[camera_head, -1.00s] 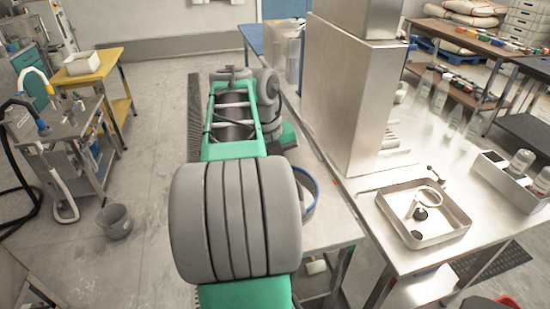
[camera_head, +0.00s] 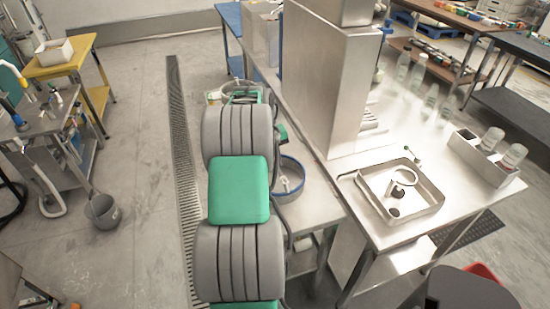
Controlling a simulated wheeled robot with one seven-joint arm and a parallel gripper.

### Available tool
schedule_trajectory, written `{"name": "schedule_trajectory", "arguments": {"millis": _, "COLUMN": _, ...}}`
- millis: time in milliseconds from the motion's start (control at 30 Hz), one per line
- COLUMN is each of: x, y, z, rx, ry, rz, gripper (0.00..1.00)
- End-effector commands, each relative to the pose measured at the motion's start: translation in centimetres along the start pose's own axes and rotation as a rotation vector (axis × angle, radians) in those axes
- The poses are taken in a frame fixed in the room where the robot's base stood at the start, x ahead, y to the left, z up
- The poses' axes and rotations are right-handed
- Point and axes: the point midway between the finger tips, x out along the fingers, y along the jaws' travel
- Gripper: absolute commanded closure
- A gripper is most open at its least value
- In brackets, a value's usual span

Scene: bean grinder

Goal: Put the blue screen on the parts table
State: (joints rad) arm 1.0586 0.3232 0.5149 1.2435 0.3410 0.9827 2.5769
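A round, blue-rimmed item (camera_head: 291,180), which looks like the blue screen, sits at the low steel table (camera_head: 312,207) just right of my arm. My arm hides its left side. I cannot tell whether anything lies in it. My arm stretches away from the camera, and its grey and green links fill the middle of the view. My gripper is hidden beyond the links. Which table is the parts table is not marked. A steel bench (camera_head: 385,232) at right holds a shallow metal tray (camera_head: 437,196) with small ring-like and dark parts.
A tall steel housing (camera_head: 317,80) stands behind the blue-rimmed item. A box with jars (camera_head: 484,157) is on the bench at right. At left are a yellow table (camera_head: 60,65) with a white bin, a steel cart and a grey bucket (camera_head: 102,211). The floor between is clear.

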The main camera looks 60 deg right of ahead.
Motion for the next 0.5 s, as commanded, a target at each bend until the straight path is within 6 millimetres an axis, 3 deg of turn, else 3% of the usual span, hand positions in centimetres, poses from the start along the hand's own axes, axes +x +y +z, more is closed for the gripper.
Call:
{"name": "schedule_trajectory", "arguments": {"millis": 267, "x": 0.21, "y": 0.01, "z": 0.09, "rx": 0.001, "ry": -0.004, "rz": -0.001, "gripper": 1.00}}
{"name": "schedule_trajectory", "arguments": {"millis": 300, "x": 0.19, "y": 0.02, "z": 0.05, "rx": 0.000, "ry": -0.002, "rz": -0.001, "gripper": 0.87}}
{"name": "schedule_trajectory", "arguments": {"millis": 500, "x": 0.11, "y": 0.01, "z": 0.04, "rx": 0.000, "ry": -0.002, "rz": -0.001, "gripper": 0.71}}
